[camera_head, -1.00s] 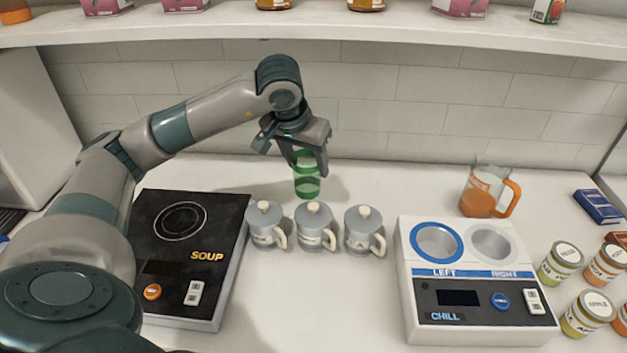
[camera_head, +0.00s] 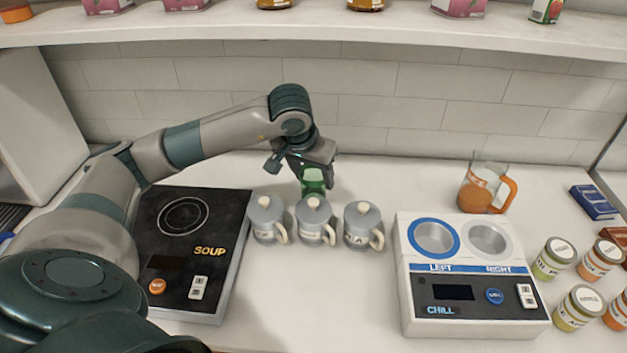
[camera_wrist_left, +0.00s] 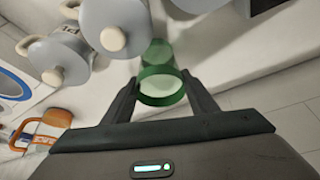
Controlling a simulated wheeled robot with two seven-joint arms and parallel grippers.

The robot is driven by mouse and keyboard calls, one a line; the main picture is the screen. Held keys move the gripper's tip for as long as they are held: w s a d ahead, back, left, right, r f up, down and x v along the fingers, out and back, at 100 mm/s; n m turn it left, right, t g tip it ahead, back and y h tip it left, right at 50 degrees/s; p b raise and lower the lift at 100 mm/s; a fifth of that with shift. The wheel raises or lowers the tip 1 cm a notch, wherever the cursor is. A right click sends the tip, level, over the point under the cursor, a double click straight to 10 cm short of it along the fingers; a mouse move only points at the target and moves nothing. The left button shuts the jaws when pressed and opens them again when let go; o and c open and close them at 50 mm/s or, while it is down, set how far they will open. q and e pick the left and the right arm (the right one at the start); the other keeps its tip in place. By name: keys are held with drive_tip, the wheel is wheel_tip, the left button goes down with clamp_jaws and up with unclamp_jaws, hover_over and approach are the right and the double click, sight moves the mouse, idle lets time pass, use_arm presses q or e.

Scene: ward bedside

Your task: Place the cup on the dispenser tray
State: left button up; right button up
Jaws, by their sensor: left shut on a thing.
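My left gripper (camera_head: 311,168) is shut on a green see-through cup (camera_head: 313,187), behind the row of lidded mugs. In the left wrist view the cup (camera_wrist_left: 161,72) sits between the two fingertips (camera_wrist_left: 163,92). In the head view the gripper partly hides the cup, and I cannot tell if its base touches the counter. A white unit (camera_head: 472,256) marked CHILL, with two round wells marked LEFT and RIGHT, stands to the right. Nothing in view is labelled as the dispenser tray. My right gripper is not in view.
Three grey lidded mugs (camera_head: 314,222) stand in front of the cup. A black SOUP hot plate (camera_head: 190,245) is at left. An orange-handled jug (camera_head: 483,190) stands behind the white unit; several jars (camera_head: 555,258) are at right. A shelf (camera_head: 330,32) runs overhead.

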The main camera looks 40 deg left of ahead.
use_arm(q)
drive_tip(key=shift+f, duration=0.55)
drive_tip(key=shift+f+p, duration=0.3)
drive_tip(key=shift+f, duration=0.25)
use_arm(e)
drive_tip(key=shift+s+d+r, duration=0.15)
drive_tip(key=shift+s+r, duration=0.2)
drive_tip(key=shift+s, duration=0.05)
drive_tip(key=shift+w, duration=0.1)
use_arm(q)
drive_tip(key=shift+f, duration=0.2)
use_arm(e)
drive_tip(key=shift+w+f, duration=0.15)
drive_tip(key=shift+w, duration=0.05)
use_arm(q)
drive_tip(key=o, duration=1.1)
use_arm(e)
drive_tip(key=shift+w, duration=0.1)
use_arm(q)
drive_tip(key=shift+r, duration=0.15)
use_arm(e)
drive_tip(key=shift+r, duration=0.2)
